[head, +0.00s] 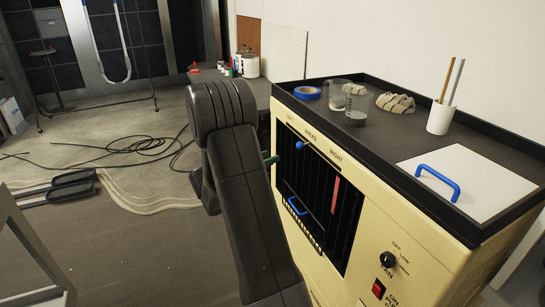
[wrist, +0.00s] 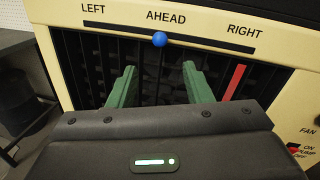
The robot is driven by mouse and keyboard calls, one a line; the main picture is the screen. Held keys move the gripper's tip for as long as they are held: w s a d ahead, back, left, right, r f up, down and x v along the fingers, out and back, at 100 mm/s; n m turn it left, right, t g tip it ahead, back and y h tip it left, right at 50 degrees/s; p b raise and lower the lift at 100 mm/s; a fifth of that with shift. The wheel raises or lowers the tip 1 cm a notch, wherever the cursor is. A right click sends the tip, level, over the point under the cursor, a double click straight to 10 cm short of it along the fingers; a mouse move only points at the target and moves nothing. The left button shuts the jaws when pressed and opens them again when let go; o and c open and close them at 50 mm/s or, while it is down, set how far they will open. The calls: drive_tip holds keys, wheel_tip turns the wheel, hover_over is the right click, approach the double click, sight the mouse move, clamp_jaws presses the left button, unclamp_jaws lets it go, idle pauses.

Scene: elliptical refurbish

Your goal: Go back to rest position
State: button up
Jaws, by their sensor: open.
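My gripper (wrist: 155,88) shows in the wrist view with its two green fingers spread apart and nothing between them. It is in front of the dark louvred opening of the cream cabinet (head: 372,250). A blue ball knob (wrist: 159,39) sits near the middle of the slot under the word AHEAD, beyond the fingertips. In the head view my dark arm hides most of the gripper; only a bit of green shows beside the cabinet front. I cannot tell whether a finger touches the louvres.
The cabinet top carries blue tape (head: 307,92), clear cups, a white holder (head: 440,118) with sticks, and a white lid with a blue handle (head: 438,182). A red strip (head: 335,196) and blue handle (head: 297,206) are on its front. Cables (head: 140,148) lie on the floor at left.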

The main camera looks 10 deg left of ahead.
sight(298, 147)
drive_tip(key=shift+d, duration=0.1)
drive_tip(key=p+x, duration=0.1)
drive_tip(key=x, duration=1.2)
drive_tip(key=shift+w+d, duration=0.25)
drive_tip(key=shift+w, duration=0.1)
drive_tip(key=shift+s+d, duration=0.1)
drive_tip(key=shift+s, duration=0.1)
